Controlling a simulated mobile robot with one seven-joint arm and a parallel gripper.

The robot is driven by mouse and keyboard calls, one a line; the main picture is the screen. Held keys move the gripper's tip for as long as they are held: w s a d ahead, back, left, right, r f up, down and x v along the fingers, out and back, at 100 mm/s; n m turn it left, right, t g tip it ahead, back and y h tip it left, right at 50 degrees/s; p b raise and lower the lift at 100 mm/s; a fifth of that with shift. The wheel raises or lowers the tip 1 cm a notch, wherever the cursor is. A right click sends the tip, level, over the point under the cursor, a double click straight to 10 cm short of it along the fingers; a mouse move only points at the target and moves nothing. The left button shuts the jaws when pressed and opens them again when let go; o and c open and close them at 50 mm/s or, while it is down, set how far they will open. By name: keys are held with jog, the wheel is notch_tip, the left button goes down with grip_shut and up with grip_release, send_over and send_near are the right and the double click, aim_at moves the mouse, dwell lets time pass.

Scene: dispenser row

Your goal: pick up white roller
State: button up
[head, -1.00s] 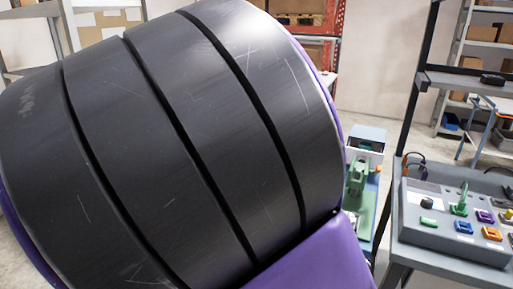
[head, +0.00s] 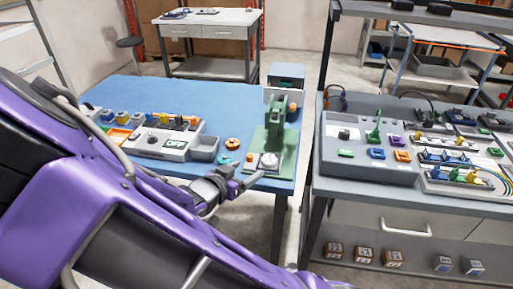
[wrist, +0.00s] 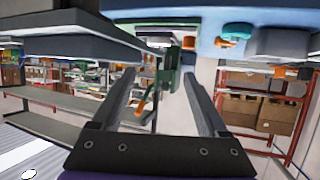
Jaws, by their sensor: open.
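I cannot make out a white roller in either view. My gripper (head: 246,182) is open and empty, near the front right edge of the blue-topped table (head: 190,88) and in front of a green press (head: 275,125). In the wrist view its two fingers (wrist: 160,75) stand apart with nothing held between them. The green press shows beyond them (wrist: 171,72). My arm hides the lower left of the head view.
A white-grey control box (head: 160,140) and a grey bin (head: 204,148) stand on the blue table. At right, a grey bench (head: 400,190) carries a grey button console (head: 365,165) and several coloured parts. Small boxes (head: 363,254) sit on its lower shelf.

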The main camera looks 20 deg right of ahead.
jog(key=b, duration=0.2)
send_near(271, 156)
jog(key=shift+w+d+f, duration=0.15)
jog(key=shift+w+d, duration=0.1)
jog(key=shift+w, duration=0.15)
jog(key=shift+b+x, duration=0.8)
jog(key=shift+x, duration=2.3)
jog(key=shift+s, duration=0.1)
jog(key=c, duration=1.2)
